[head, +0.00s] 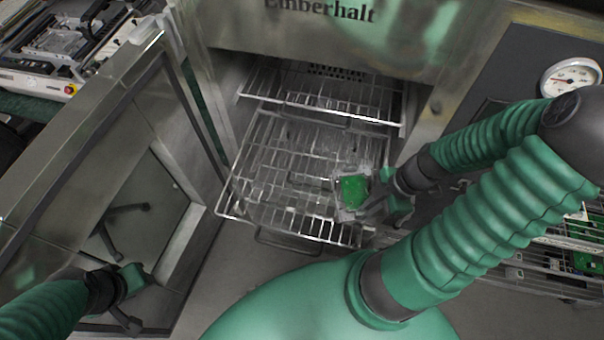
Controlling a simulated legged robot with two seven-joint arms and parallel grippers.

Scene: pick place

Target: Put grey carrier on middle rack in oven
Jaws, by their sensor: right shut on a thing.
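The grey carrier (341,213) is a small translucent grey holder with a bright green board in it. My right gripper (368,203) is shut on its right side and holds it over the right front part of a wire rack (262,165) that is pulled out of the oven (231,33). I cannot tell whether the carrier touches the wires. Another wire rack (318,88) sits higher, inside the oven. My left gripper (146,300) is open and empty in front of the oven door, at the lower left.
The oven door (128,130) stands wide open on the left, its window mirroring my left gripper. A dial gauge (571,78) is at the upper right. A shelf with green boards (582,262) stands at the right edge. A machine (60,50) is at the upper left.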

